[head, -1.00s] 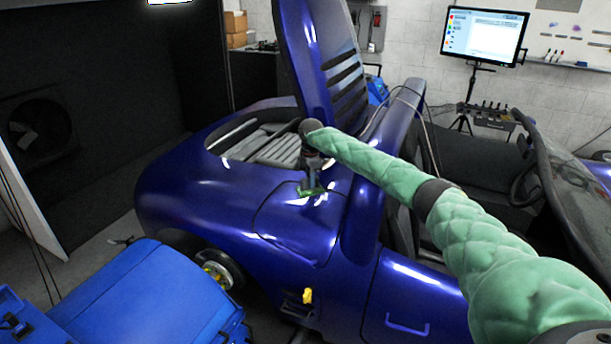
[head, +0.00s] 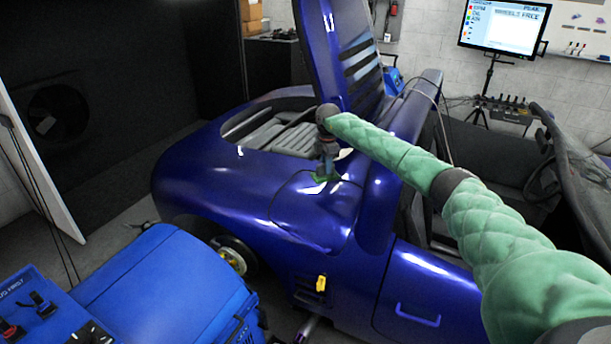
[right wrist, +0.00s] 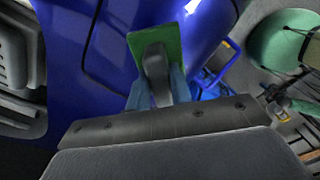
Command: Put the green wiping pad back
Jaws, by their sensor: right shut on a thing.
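In the right wrist view the pad (right wrist: 172,44) is a flat green rectangle with a dark handle (right wrist: 155,66). My right gripper (head: 325,167) is shut on that handle; its bluish fingers (right wrist: 156,88) flank it in the wrist view. I cannot tell whether the pad touches the paint. My left gripper is not in view.
A blue cabinet-like unit (head: 165,275) stands at the front left. A monitor (head: 503,25) stands at the back right. Grey floor shows between car and blue unit.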

